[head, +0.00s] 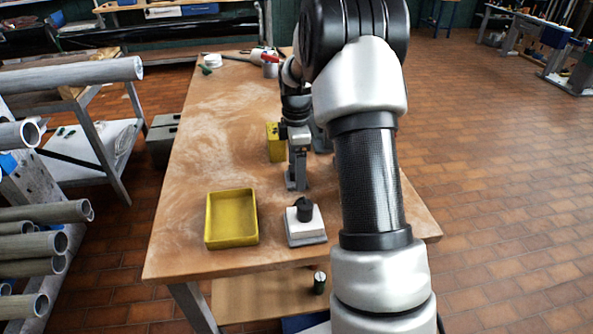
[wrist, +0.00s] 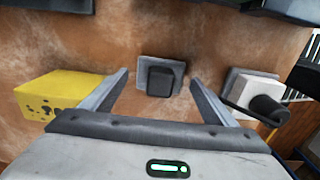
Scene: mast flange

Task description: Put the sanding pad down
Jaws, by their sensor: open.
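The sanding pad, as far as I can tell, is the grey square plate with a dark block-shaped grip (wrist: 160,78) in the middle of the wrist view. It lies flat on the brown tabletop. My gripper (wrist: 158,90) is open, with one finger on either side of the grip and a clear gap at both sides. Nothing is held. In the head view my gripper (head: 297,180) is low over the table, and the pad there is hard to tell apart from the fingers.
A white block with a black knob (head: 305,222) sits on a grey plate in front of my gripper. A yellow tray (head: 208,225) stands to its left. A yellow box (head: 275,142) stands behind my gripper. The left middle of the table (head: 200,140) is clear but dusty.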

